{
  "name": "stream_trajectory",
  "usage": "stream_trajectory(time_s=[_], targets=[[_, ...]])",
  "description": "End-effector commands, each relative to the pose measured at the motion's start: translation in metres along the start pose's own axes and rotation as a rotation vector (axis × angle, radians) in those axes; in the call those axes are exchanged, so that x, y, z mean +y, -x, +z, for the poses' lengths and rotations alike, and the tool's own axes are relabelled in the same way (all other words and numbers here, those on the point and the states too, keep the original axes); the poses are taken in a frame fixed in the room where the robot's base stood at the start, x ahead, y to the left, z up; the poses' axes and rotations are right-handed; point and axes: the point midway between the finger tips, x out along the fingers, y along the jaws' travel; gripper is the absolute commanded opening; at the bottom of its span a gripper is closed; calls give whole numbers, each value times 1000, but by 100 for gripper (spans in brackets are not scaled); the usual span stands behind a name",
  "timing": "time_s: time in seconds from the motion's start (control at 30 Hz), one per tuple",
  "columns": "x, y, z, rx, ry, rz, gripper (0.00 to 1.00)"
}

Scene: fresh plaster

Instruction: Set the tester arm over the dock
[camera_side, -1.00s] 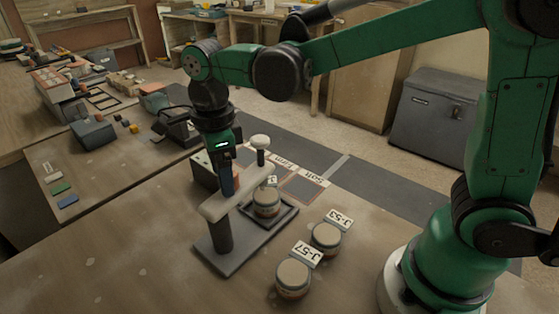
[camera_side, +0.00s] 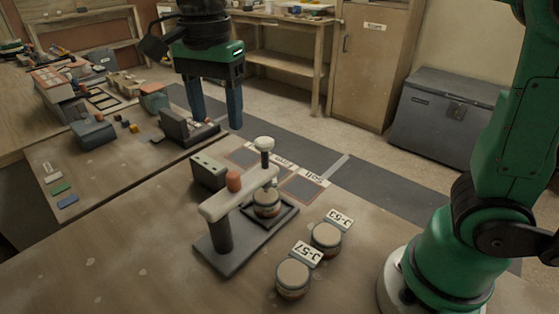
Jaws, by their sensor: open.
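The tester stands on a grey base plate (camera_side: 222,256) with a dark post (camera_side: 218,235). Its pale tester arm (camera_side: 215,208) reaches from the post toward the back right and carries an orange knob (camera_side: 233,181). A plunger with a cream cap (camera_side: 264,143) stands at the arm's far end, above the dock (camera_side: 284,224). The dock is a dark shallow tray holding a lidded jar (camera_side: 267,208), which the arm end partly covers from above. My gripper (camera_side: 216,123) is open and empty, fingers down, raised behind the tester and clear of the knob.
Two lidded jars (camera_side: 326,238) (camera_side: 293,279) stand front right beside cards J-53 and J-57. A grey-green box (camera_side: 209,172) sits behind the tester arm. Marked squares labelled Firm and Soft (camera_side: 303,187) lie behind the dock. The front left table is clear.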

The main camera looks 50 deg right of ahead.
Motion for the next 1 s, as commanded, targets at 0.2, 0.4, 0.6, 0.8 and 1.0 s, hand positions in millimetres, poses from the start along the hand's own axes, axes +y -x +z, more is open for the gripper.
stream_trajectory(time_s=[0.2, 0.4, 0.6, 0.8, 1.0], targets=[[6, 0, 0, 0, 694, 0, 60], [10, -7, 1, 0, 1173, 0, 60], [10, -45, 1, 0, 1163, 0, 60], [10, -63, 1, 0, 1161, 0, 60], [10, -89, 1, 0, 1160, 0, 60]])
